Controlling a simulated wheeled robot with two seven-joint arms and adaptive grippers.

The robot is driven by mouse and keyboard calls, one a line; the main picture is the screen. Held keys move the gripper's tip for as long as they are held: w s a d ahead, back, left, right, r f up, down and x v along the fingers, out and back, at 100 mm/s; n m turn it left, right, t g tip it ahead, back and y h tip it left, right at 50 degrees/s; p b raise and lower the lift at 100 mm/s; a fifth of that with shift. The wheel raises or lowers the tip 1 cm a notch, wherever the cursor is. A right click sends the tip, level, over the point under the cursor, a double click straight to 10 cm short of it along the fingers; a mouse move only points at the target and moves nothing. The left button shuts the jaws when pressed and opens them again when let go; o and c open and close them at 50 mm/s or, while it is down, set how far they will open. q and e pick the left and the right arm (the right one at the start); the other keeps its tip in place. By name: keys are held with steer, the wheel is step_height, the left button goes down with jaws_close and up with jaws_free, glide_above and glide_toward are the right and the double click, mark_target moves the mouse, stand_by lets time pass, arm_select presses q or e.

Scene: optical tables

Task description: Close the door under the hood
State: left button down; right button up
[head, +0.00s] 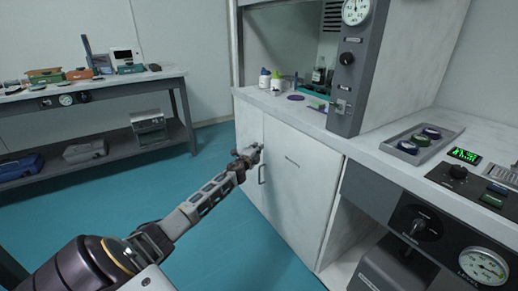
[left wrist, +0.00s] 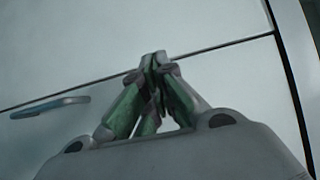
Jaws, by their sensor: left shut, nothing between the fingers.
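The hood (head: 357,75) stands on a white counter, with a white cabinet below it. The cabinet door (head: 297,185) has a dark vertical handle (head: 261,174) near its left edge. A second white panel (head: 248,135) is to its left. The door looks about flush with this panel, with a thin dark seam between them. In the left wrist view the seam crosses behind the fingers, and the handle (left wrist: 50,107) is to their left. My left gripper (head: 257,151) is shut and empty, at the seam just above the handle; contact cannot be told. My right gripper is out of view.
A tray with round pieces (head: 421,140) and a panel with a dial (head: 484,267) are at the right. A shelved table (head: 100,80) is at the back left. Teal floor is clear between.

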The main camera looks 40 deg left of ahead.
arm_select(q)
steer(key=s+a+p, duration=0.2)
steer(key=s+a, duration=0.1)
steer(key=s, duration=0.8)
steer(key=shift+a+p, duration=0.3)
steer(key=shift+a, duration=0.05)
stand_by(0.6)
